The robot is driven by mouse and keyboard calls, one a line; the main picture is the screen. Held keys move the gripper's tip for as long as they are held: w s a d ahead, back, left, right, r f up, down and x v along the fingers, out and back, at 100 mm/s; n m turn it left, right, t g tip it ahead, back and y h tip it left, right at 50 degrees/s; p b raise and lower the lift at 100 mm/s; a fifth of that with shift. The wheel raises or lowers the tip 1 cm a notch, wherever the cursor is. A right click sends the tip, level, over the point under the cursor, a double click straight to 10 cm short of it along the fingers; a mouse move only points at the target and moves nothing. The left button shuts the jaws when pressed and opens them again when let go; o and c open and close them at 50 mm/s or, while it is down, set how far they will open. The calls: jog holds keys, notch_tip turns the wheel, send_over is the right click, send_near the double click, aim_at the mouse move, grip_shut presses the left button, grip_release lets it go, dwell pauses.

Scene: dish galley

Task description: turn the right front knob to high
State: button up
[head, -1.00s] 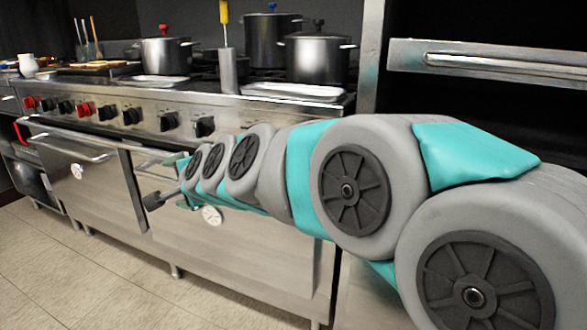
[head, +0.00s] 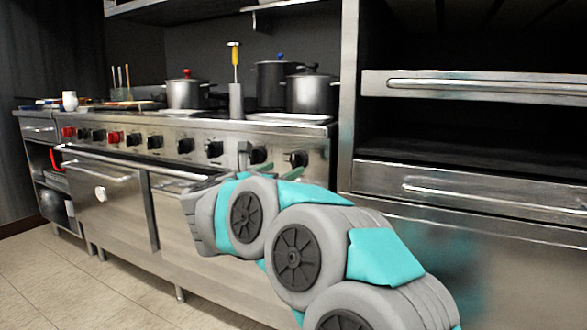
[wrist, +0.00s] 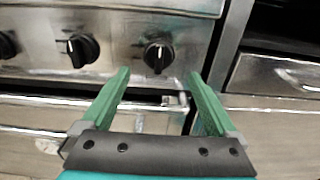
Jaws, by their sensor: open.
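The rightmost black knob (head: 296,159) is at the right end of the steel range's front panel. In the wrist view this black knob (wrist: 158,57) shows a white mark pointing about straight up. My gripper (wrist: 158,76) is open, its two green fingers pointing at the panel. The fingertips lie to the left and right of the knob in the picture, a little below its middle. Nothing is between the fingers, and I cannot tell how far they are from the panel. In the head view my arm hides most of the gripper.
Another black knob (wrist: 82,50) is just left of the left finger, with more black and red knobs further left. An oven door handle (head: 195,180) runs below the panel. A steel drawer unit (head: 470,190) stands to the right. Pots (head: 311,94) are on the range top.

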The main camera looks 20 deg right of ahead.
aim_at(293, 164)
jog(key=x, duration=0.6)
jog(key=shift+w+d+r, duration=0.1)
jog(key=shift+w+d, duration=0.15)
jog(key=shift+d, duration=0.1)
jog(key=c, duration=1.4)
jog(key=shift+o, duration=0.2)
